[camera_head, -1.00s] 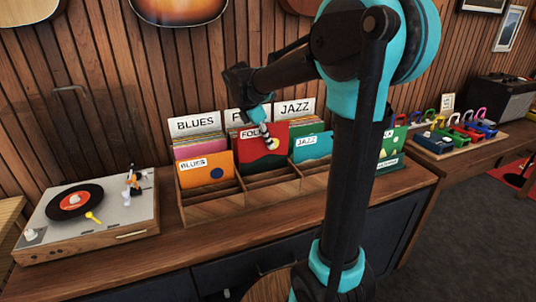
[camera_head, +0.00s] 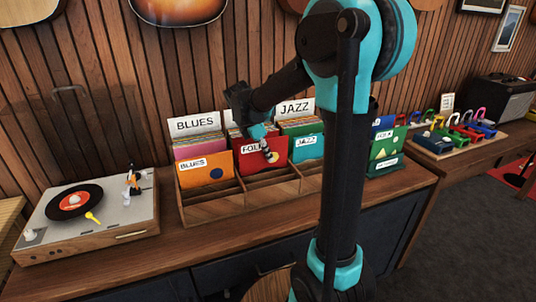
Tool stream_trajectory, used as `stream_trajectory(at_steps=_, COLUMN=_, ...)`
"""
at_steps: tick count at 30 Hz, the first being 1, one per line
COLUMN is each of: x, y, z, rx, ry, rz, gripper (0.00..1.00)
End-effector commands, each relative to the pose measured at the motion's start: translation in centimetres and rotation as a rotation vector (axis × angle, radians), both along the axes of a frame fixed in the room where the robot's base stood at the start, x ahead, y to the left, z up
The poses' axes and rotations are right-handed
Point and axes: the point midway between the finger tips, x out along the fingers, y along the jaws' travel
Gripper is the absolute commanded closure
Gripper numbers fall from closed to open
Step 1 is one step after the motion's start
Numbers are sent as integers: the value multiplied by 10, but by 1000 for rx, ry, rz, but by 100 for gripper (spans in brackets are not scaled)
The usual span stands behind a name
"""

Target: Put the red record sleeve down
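The red record sleeve (camera_head: 250,163), labelled FOLK, stands upright in the middle section of the wooden record bin (camera_head: 214,208), between the blues and jazz sections. Its lower edge is behind the bin's front divider. My gripper (camera_head: 267,152) is at the sleeve's upper right part, with a finger over its front face, and looks shut on it. The other finger is hidden behind the sleeve. The FOLK divider card behind is mostly covered by my gripper.
A blues sleeve (camera_head: 203,170) stands to the left and a teal jazz sleeve (camera_head: 308,148) to the right. A turntable (camera_head: 115,208) is on the counter at left. Green sleeves (camera_head: 384,146) stand right of my arm. Colourful padlock-like items (camera_head: 462,132) sit farther right.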

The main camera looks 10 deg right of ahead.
Motion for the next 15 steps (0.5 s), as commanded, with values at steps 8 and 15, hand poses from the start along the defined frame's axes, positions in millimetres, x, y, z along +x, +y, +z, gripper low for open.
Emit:
stream_trajectory(at_steps=8, x=0, y=0, z=-6, rx=0, ry=0, rz=0, gripper=100)
stream_trajectory(at_steps=15, x=0, y=0, z=-6, rx=0, ry=0, rz=0, gripper=74)
